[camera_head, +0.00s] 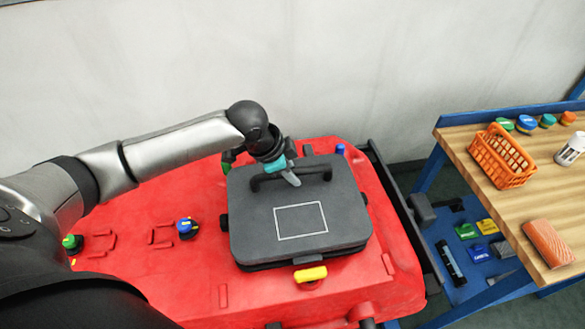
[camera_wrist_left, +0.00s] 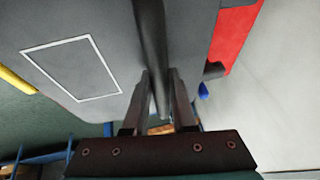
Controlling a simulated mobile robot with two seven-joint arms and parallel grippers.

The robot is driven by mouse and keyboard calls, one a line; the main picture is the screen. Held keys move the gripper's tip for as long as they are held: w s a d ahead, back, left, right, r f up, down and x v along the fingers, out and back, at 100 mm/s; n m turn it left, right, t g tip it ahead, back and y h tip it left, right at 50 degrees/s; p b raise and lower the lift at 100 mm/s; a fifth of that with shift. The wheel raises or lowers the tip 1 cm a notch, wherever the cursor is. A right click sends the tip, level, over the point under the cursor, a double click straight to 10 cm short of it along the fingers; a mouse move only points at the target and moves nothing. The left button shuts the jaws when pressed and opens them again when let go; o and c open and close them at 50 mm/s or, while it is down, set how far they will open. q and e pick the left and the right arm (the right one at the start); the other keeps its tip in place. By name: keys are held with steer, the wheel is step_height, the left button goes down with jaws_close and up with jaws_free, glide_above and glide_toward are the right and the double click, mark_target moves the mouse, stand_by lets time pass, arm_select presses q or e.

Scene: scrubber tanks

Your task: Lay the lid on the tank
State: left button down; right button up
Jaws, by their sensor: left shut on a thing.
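The lid (camera_head: 252,225) is a dark grey rounded slab with a white rectangle outline, over the tank area of the red machine body (camera_head: 130,215). A dark edge shows under its front side; I cannot tell whether the lid touches the tank, whose opening is hidden. My left gripper (camera_head: 291,176) comes from behind and is shut on the lid's black bar handle (camera_head: 317,170). In the left wrist view the fingers (camera_wrist_left: 160,92) stand on both sides of the handle (camera_wrist_left: 150,35), above the lid (camera_wrist_left: 70,68). My right gripper is not in view.
A yellow latch (camera_head: 310,274) sits at the lid's front edge. A wooden bench (camera_head: 480,133) with an orange basket (camera_head: 502,157) stands at the right. A plain wall is behind.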

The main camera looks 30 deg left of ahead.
arm_select(q)
steer(key=shift+f, duration=0.3)
steer(key=shift+f, duration=0.55)
steer(key=shift+f, duration=0.2)
stand_by(0.4)
steer(key=shift+f, duration=0.25)
steer(key=shift+f, duration=0.25)
stand_by(0.4)
steer(key=shift+r+p, duration=0.2)
steer(key=shift+p, duration=0.55)
stand_by(0.3)
steer(key=shift+c, duration=0.8)
jaws_free()
steer(key=shift+s+f, duration=0.1)
